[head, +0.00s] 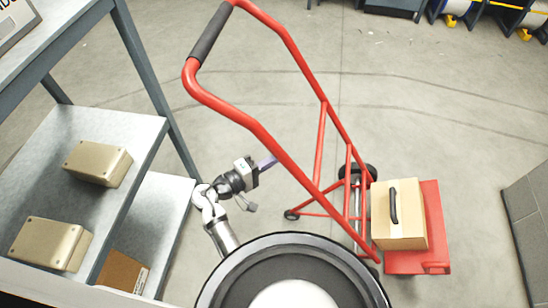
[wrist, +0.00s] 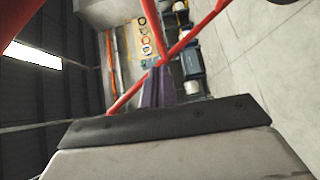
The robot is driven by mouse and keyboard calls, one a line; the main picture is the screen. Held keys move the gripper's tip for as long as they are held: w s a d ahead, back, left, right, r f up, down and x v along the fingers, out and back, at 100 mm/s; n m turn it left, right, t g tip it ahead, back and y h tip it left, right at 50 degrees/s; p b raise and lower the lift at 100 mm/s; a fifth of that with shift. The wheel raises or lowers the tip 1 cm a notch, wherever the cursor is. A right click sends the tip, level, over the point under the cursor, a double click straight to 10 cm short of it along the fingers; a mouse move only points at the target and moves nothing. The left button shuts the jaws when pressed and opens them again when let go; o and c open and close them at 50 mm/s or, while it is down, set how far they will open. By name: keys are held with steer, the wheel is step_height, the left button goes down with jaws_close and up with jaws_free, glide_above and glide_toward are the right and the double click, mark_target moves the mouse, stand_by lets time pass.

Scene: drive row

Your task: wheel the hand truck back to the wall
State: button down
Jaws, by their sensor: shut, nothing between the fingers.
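The red hand truck (head: 330,130) stands upright on the floor in the middle of the head view, with a black grip (head: 212,36) on its top handle. A cardboard box (head: 400,225) with a black handle sits on its red toe plate (head: 432,262). My gripper (head: 268,162) is left of the frame, near its red side tube. In the wrist view my purple fingers (wrist: 158,88) are together, with red tubes (wrist: 190,38) crossing just beyond them. I cannot tell whether the fingers touch a tube. Part of the wheels is hidden.
A grey metal shelf (head: 150,130) with beige boxes (head: 98,163) stands close on the left. A grey block wall (head: 528,220) is at the right edge. Blue equipment (head: 395,8) lies at the far top right. Open concrete floor lies behind the hand truck.

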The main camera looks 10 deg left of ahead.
steer(key=w+d+p, duration=0.2)
steer(key=w+d, duration=0.3)
steer(key=d, duration=0.4)
steer(key=shift+w+d+f, duration=0.1)
steer(key=shift+f, duration=0.05)
